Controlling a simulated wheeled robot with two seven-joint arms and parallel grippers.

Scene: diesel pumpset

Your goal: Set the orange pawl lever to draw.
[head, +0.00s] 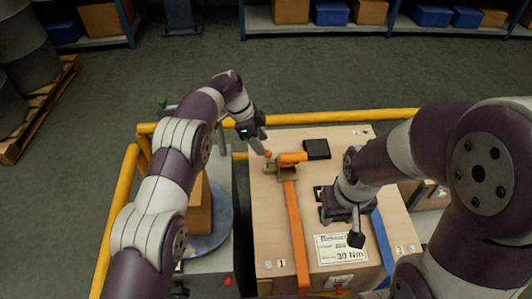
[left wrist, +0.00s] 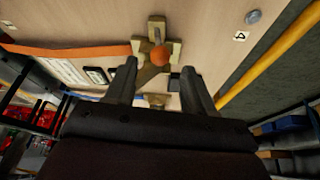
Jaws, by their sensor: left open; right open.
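An orange bar (head: 293,157) lies across the bracket's far side; I cannot tell which orange part is the pawl lever. My left gripper (head: 262,147) is open, just above and beside the knob. In the left wrist view the knob (left wrist: 159,56) appears between the two open fingertips (left wrist: 158,72), with the cross-shaped tan bracket (left wrist: 153,75) behind it. Contact is not visible. My right gripper (head: 356,238) is over the crate's right half, its fingers partly hidden.
An orange strap (head: 296,235) runs from the bracket toward the near edge, and a blue strap (head: 382,240) lies further right. Yellow rails (head: 330,117) border the far side.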

